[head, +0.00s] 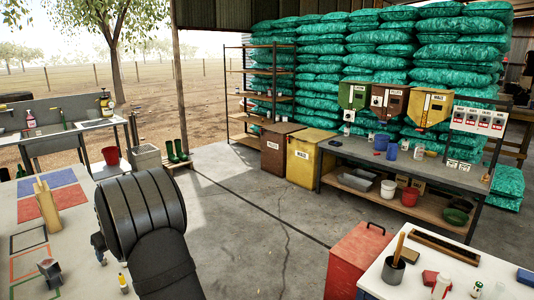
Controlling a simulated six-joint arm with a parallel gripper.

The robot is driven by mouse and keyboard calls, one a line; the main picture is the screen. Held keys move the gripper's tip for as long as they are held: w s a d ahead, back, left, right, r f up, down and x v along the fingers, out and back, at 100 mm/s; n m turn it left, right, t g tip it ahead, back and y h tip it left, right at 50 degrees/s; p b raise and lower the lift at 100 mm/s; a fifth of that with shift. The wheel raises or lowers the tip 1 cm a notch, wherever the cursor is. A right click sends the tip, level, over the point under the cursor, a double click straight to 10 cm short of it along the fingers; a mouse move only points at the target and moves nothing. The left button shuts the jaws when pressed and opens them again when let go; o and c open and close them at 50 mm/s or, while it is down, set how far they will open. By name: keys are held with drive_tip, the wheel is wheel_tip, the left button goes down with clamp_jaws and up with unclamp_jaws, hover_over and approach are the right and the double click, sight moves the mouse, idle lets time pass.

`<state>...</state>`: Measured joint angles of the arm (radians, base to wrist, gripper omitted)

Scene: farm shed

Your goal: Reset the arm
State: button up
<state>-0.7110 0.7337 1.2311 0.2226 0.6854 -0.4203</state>
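A large dark ribbed arm link of mine fills the lower left-centre of the head view. It stands in front of the pale work table (75,232) and hides part of it. My gripper cannot be made out, so its fingers and anything in them are not shown.
Blue and red squares (60,179) and a wooden block piece (46,197) are on the left table. A white table (450,275) holds a dark cup at lower right, beside a red bin (358,262). A long bench (400,160) stands behind. Concrete floor between is clear.

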drive_tip(key=shift+s+a+f, duration=0.7)
drive_tip(key=shift+a+f, duration=0.15)
drive_tip(key=shift+f, duration=0.2)
drive_tip(key=o, duration=0.9)
drive_tip(key=s+d+r+m+g+h, duration=0.1)
drive_tip(key=s+d+r+g+h, duration=0.15)
drive_tip(key=s+r, duration=0.3)
drive_tip(key=s+d+r+m+g+h, duration=0.1)
drive_tip(key=s+d+r+h, duration=0.15)
drive_tip(key=s+r, duration=0.35)
drive_tip(key=f, duration=0.3)
drive_tip(key=s+f, duration=0.1)
drive_tip(key=f, duration=0.3)
drive_tip(key=a+f, duration=0.1)
drive_tip(key=f, duration=0.2)
drive_tip(key=shift+s+f, duration=0.15)
drive_tip(key=shift+f, duration=0.25)
